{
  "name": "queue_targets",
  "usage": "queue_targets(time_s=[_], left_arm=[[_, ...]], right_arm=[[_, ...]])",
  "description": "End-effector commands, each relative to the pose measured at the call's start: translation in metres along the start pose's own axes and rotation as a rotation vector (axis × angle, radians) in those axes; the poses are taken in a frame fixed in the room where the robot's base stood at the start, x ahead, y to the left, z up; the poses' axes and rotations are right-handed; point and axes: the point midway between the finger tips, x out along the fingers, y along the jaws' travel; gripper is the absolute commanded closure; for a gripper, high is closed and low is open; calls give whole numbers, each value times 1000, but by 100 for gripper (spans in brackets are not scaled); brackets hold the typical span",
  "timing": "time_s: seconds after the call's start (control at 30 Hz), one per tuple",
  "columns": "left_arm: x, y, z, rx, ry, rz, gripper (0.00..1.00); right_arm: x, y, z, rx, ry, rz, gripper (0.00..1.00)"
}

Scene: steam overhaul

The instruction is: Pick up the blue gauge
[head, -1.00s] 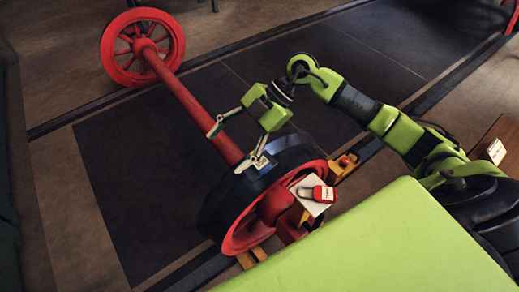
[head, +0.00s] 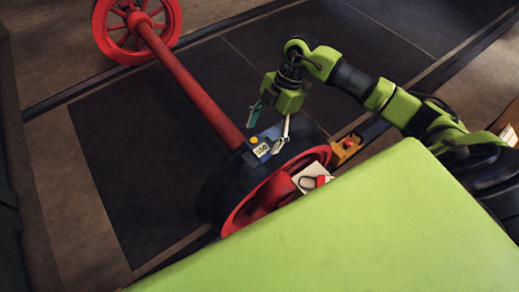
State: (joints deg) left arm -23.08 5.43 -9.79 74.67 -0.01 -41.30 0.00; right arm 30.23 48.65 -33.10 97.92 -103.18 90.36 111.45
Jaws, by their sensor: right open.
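The blue gauge (head: 263,147) sits on top of the dark rim of the near wheel (head: 228,180). It has a pale display with dark characters and a yellow button. My right gripper (head: 267,134) is open just over the gauge, pointing down. One finger shows behind the gauge's far left edge and the other at its right side, overlapping it in the picture. I cannot tell whether either finger touches it. Nothing is held. My left gripper is not in view.
A red axle (head: 190,85) runs from the near wheel to a red spoked wheel (head: 135,22) at the back left. A white card with a red-and-grey item (head: 314,181) and a yellow block with a red knob (head: 347,146) lie to the gauge's right. Dark floor is clear at left.

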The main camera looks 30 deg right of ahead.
Motion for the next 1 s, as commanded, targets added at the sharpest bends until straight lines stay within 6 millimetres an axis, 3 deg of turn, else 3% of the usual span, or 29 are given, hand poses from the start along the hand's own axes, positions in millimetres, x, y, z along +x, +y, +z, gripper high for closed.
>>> queue_targets(time_s=[0.3,0.6,0.67,0.8,1.0], left_arm=[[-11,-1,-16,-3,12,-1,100],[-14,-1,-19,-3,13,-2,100],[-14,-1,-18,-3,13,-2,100],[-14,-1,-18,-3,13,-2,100],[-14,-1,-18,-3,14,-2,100]], right_arm=[[45,-4,-1,-1,3,-2,31],[49,-4,0,-1,0,-1,31],[49,-4,0,-1,0,-1,44],[49,-4,-1,-1,1,-1,80],[48,-4,-1,-1,1,1,83]])
